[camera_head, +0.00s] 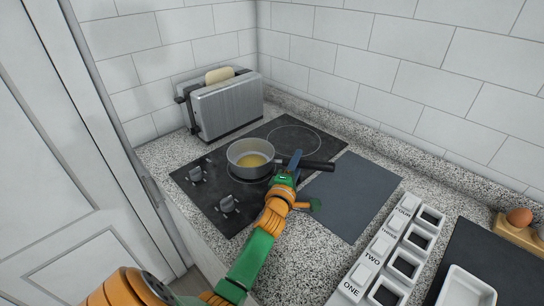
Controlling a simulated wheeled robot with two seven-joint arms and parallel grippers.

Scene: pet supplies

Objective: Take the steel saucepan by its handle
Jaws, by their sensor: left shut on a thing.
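The steel saucepan (237,151) sits on the black cooktop (212,207) with something yellow in its bottom. Its dark handle (319,166) points right, past the cooktop's edge toward the grey mat. My left gripper (291,165) is at the handle, close to the pan's body, and is shut on it. The gripper hides part of the handle. My right gripper is not in view.
A steel toaster (228,105) with a slice of bread (219,75) stands behind the cooktop. A grey mat (350,196) lies to the right, then a white numbered holder (372,262), a white dish (466,289) and an egg (519,217).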

